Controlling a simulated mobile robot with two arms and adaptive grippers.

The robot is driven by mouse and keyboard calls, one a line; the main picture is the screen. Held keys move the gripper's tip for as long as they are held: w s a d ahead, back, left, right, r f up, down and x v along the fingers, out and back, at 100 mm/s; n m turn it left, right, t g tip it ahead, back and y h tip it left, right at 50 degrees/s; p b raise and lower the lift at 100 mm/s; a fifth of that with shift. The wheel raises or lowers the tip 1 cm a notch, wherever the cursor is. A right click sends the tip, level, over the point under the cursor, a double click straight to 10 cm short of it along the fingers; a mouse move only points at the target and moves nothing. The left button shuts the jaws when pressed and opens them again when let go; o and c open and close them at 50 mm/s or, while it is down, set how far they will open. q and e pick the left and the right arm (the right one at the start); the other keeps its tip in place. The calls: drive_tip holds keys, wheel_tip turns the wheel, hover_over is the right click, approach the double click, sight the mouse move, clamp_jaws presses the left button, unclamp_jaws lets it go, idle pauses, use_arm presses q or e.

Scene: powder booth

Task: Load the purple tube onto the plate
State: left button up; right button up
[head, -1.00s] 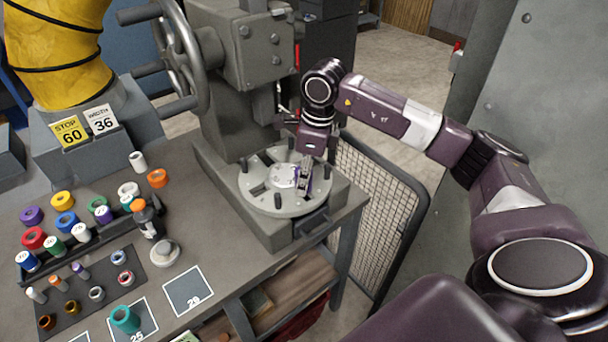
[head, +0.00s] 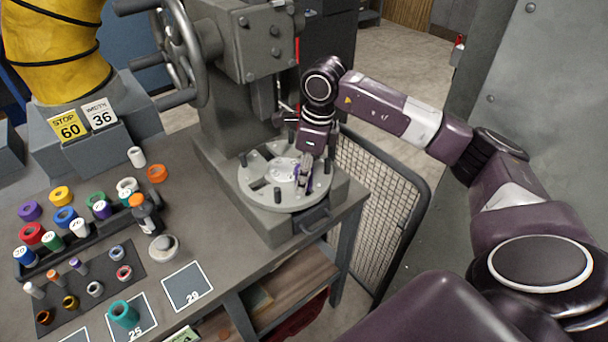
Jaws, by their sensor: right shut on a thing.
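The round grey plate (head: 258,205) sits on the machine's base, with several dark upright pegs around its rim and a lighter disc at its middle. My right gripper (head: 304,178) points down over the right part of the plate, shut on the purple tube (head: 296,171). Only slivers of purple show between the fingers; the tube's lower end is hidden, so I cannot tell whether it touches the plate. My left gripper is out of view.
The machine's grey column and handwheel (head: 176,50) stand behind and left of the plate. Coloured rings and tubes stand on the bench at left, with a dark bottle (head: 146,216) nearby. A mesh panel (head: 372,205) is right of the bench.

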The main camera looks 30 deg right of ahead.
sight(312, 169)
drive_tip(key=shift+f, duration=0.3)
drive_tip(key=o, duration=1.3)
drive_tip(key=shift+o, duration=0.2)
drive_tip(key=r, duration=0.4)
drive_tip(key=s+d+r, duration=0.1)
drive_tip(key=r, duration=0.7)
drive_tip(key=shift+s+d, duration=0.15)
